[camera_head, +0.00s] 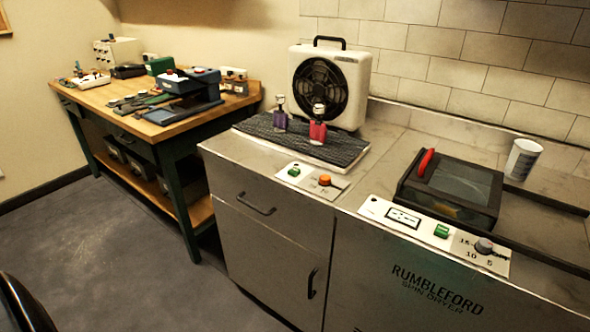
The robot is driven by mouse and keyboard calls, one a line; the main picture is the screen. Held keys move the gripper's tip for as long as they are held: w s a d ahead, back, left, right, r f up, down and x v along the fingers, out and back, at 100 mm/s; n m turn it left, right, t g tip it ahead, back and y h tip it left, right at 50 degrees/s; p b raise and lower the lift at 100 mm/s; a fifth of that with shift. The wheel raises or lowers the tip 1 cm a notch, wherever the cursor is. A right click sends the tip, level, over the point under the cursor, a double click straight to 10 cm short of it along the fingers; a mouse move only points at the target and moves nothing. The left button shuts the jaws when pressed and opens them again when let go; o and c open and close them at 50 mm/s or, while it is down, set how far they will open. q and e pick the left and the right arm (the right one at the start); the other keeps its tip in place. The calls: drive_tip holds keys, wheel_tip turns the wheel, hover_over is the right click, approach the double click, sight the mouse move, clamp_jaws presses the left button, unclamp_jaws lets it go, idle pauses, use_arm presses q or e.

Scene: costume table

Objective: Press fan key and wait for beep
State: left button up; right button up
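A white box fan (357,92) with a round black grille and a black top handle stands at the back of the metal counter. In front of it, a small white panel (310,181) on the counter's front edge carries a green key (294,171) and a round orange button or lamp (325,180). The panel's lettering is too small to read, and I cannot tell whether anything is lit or pressed. Neither of my grippers is in view.
Two small bottles, purple (280,118) and red (318,128), stand on a dark ribbed mat (345,152). At right are a lidded spin dryer (450,190), its panel with another green key (441,231), and a white cup (523,158). A cluttered wooden workbench (95,95) stands at left.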

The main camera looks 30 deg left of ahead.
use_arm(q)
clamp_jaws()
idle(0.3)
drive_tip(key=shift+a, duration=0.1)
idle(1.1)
